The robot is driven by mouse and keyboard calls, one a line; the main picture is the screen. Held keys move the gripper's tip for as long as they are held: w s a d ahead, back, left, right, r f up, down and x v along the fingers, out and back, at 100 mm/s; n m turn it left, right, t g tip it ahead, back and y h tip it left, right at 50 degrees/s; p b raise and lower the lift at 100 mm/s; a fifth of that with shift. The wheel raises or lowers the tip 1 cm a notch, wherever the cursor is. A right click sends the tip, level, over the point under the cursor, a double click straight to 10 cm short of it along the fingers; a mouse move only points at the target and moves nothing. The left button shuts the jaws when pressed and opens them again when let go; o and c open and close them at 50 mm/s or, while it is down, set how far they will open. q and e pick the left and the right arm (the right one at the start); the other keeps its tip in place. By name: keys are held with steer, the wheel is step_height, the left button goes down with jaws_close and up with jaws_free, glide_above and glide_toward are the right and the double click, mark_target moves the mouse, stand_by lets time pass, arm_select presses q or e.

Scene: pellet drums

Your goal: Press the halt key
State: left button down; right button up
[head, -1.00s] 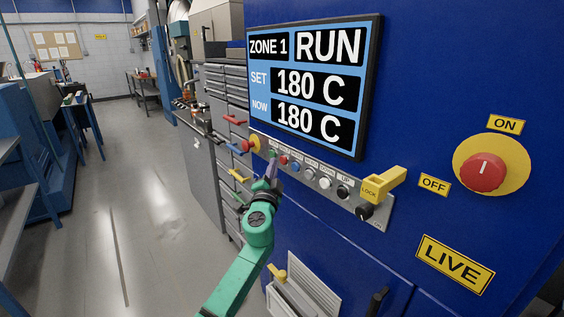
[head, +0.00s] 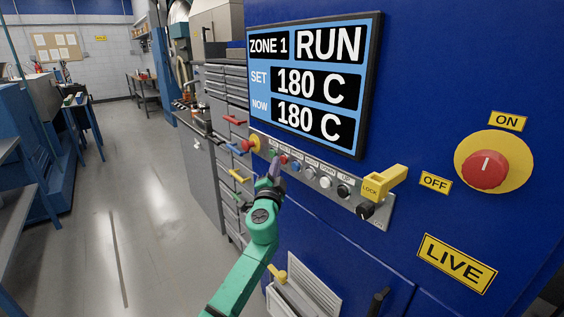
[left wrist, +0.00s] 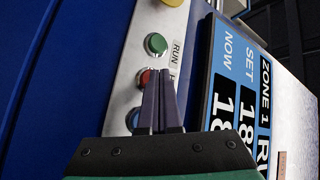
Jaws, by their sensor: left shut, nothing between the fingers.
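The key strip (head: 318,180) runs along the blue panel below the screen. In the left wrist view, a green key (left wrist: 156,43) has a RUN label beside it. Below it are a red key (left wrist: 146,77) and a blue key (left wrist: 133,118). The red key's label is mostly hidden by my fingers, so I cannot read HALT. The red key also shows in the head view (head: 284,158). My left gripper (left wrist: 159,74) is shut and empty, its tips overlapping the red key's edge; I cannot tell whether they touch. The screen (head: 312,85) reads RUN.
A yellow lock lever (head: 383,183) and a black knob (head: 365,210) are at the strip's right end. A red and yellow rotary switch (head: 490,170) is further right. A red and yellow knob (head: 250,144) is at the left end. Drawers (head: 222,110) stand left; the floor is open.

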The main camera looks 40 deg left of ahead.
arm_select(q)
steer(key=shift+w+d, duration=0.15)
steer(key=shift+w, duration=0.15)
steer(key=shift+s, duration=0.15)
stand_by(0.5)
steer(key=shift+s+a, duration=0.25)
steer(key=shift+s, duration=0.4)
steer(key=shift+s, duration=0.1)
steer(key=s, duration=0.2)
steer(key=s+a, duration=0.1)
steer(key=s, duration=0.1)
steer(key=shift+s+a+p, duration=0.2)
steer(key=shift+s+p, duration=0.1)
steer(key=shift+p, duration=0.1)
